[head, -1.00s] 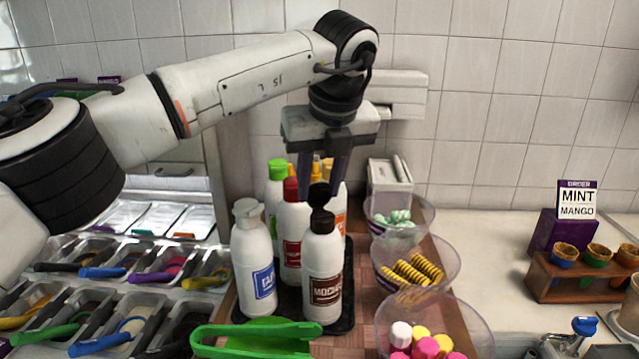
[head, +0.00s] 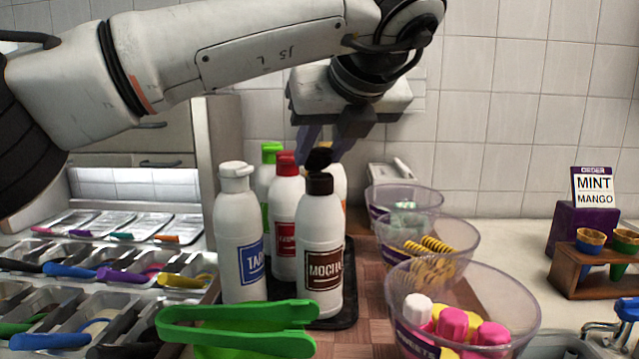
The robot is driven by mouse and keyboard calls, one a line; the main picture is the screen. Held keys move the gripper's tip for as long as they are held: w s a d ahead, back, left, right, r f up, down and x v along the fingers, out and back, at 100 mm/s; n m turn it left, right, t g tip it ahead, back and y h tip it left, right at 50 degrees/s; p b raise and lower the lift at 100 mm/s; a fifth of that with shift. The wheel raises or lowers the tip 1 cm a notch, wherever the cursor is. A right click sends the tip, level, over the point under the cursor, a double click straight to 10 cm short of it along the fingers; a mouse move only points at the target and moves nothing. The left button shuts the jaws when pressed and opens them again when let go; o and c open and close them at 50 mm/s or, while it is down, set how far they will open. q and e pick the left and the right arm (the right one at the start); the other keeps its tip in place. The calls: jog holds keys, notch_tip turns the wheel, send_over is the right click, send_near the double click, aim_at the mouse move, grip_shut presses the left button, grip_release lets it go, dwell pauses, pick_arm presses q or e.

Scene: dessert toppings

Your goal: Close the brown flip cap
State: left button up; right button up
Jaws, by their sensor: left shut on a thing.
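The white MOCHA bottle (head: 320,238) stands upright at the front of a black tray (head: 347,306). Its brown flip cap (head: 320,184) sits on the neck. The cap's dark lid (head: 319,160) stands up above the cap base, open. My left gripper (head: 321,150) comes down from above with its fingers at the lid, and is shut on the lid. The fingers partly cover the lid. My right gripper is not in view.
A white-capped bottle (head: 239,235), a red-capped bottle (head: 286,220) and a green-capped bottle (head: 268,180) crowd the tray. Green tongs (head: 240,325) lie in front. Clear bowls (head: 465,285) of toppings stand to the right.

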pick_arm(q)
jog(key=shift+s+d+f+t+b, duration=0.15)
jog(key=shift+f+t+b, duration=0.25)
jog(key=shift+b, duration=0.5)
jog(key=shift+r+b, duration=0.1)
jog(key=shift+b, duration=0.4)
jog(key=shift+y, duration=0.3)
jog(key=shift+s+r, duration=0.1)
jog(key=o, duration=1.1)
jog(key=shift+c, duration=0.2)
